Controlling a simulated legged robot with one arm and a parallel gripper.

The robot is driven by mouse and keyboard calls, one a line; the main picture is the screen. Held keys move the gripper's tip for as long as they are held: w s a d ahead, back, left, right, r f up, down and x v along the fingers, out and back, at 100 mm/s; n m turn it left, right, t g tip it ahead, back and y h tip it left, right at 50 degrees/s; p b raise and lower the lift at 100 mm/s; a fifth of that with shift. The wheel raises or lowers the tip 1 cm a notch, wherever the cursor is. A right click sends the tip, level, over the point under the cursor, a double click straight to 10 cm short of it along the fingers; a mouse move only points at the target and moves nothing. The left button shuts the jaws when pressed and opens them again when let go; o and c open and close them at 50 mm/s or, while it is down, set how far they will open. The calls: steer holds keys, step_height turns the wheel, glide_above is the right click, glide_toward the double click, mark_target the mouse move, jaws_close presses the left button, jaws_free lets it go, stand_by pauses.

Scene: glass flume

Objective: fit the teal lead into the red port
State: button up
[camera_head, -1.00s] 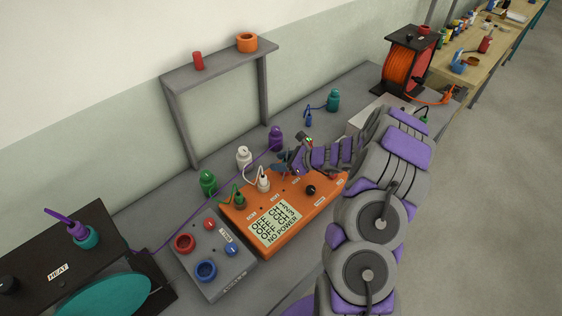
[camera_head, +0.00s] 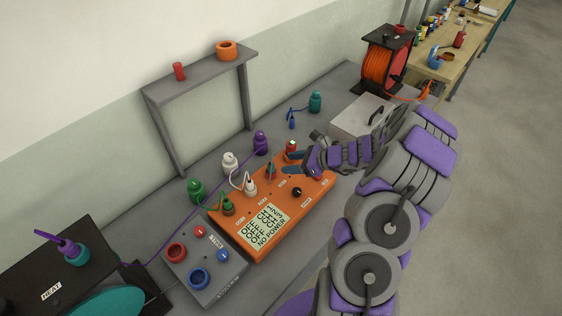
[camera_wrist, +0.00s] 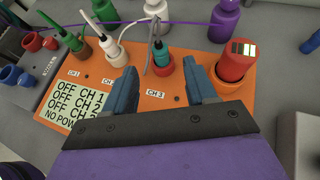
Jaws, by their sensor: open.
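The teal lead (camera_wrist: 159,52) stands upright at the third port of the orange box, just above the CH 3 label; it also shows in the head view (camera_head: 270,170). A reddish ring, which I take as the red port (camera_wrist: 163,69), shows around its base. I cannot tell how deep the plug sits. My gripper (camera_wrist: 160,95) is open, with its two blue fingers apart and nothing held between them. It is a little back from the lead, on the near side in the wrist view. In the head view my gripper (camera_head: 288,162) is over the box's right part.
Green (camera_wrist: 70,38) and white (camera_wrist: 110,45) leads stand left on the orange box (camera_head: 310,195). A red-topped cylinder (camera_wrist: 236,62) stands close to the right finger. Behind are purple (camera_head: 261,143) and teal (camera_head: 315,101) bottles. A grey box (camera_head: 365,118) stands right.

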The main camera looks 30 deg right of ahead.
steer(key=s+a+r+n+g, duration=0.4)
steer(key=s+a+r+n, duration=0.25)
steer(key=a, duration=0.35)
steer(key=s+a+r+n+g, duration=0.4)
steer(key=s+a+r+n, duration=0.3)
steer(key=a, duration=0.4)
steer(key=s+a+r+n+g+h, duration=0.1)
steer(key=s+r+n+h, duration=0.1)
steer(key=s+n, duration=0.25)
steer(key=s+a+r+n+g+h, duration=0.1)
steer(key=s+a+r+n, duration=0.15)
steer(key=s, duration=0.35)
steer(key=s+d+n+h, duration=0.3)
steer(key=s, duration=0.3)
steer(key=s+d+r+n+h, duration=0.1)
steer(key=s+d+n+h, duration=0.1)
steer(key=s, duration=0.5)
steer(key=shift+s+d+n+g+h, duration=0.2)
steer(key=shift+d+n+g+h, duration=0.15)
steer(key=shift+d+n, duration=0.4)
